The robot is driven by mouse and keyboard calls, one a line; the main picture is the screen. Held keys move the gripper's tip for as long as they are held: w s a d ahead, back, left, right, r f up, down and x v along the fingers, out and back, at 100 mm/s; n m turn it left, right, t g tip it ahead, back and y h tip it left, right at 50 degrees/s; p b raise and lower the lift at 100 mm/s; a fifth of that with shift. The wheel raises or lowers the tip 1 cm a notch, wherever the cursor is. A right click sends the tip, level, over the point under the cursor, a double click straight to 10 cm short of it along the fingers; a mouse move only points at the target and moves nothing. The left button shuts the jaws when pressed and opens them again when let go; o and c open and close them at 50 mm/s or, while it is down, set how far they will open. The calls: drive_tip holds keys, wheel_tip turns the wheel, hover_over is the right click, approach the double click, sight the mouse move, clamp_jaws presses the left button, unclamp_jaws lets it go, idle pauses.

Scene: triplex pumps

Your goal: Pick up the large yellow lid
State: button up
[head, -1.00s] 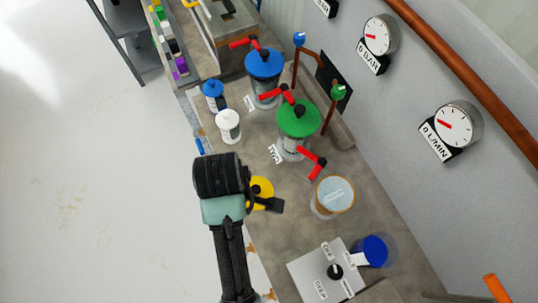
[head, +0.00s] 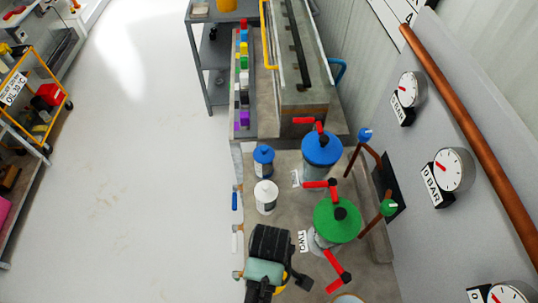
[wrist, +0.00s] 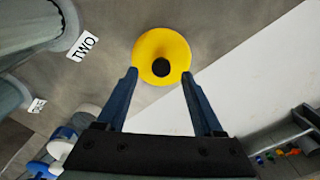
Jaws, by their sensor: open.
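The large yellow lid (wrist: 146,45) is a round disc with a black knob (wrist: 161,67) at its middle. In the wrist view it lies on the grey bench top, near the bench edge. My gripper (wrist: 159,76) is open, its two dark blue fingers spread on either side of the lid's near part, with nothing held. Whether the fingers are level with the knob or above it, I cannot tell. In the head view my gripper (head: 301,282) is at the bottom, and it hides nearly all of the lid.
The green-topped pump (head: 333,222) and blue-topped pump (head: 321,151) with red handles stand to the right. A white bottle (head: 265,197) and a small blue bottle (head: 263,160) stand behind my arm. The wall gauges (head: 454,170) are at the right. Open floor (head: 130,190) lies left.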

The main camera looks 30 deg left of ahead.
drive_tip(key=shift+s+f, duration=0.1)
drive_tip(key=shift+f, duration=2.2)
clamp_jaws()
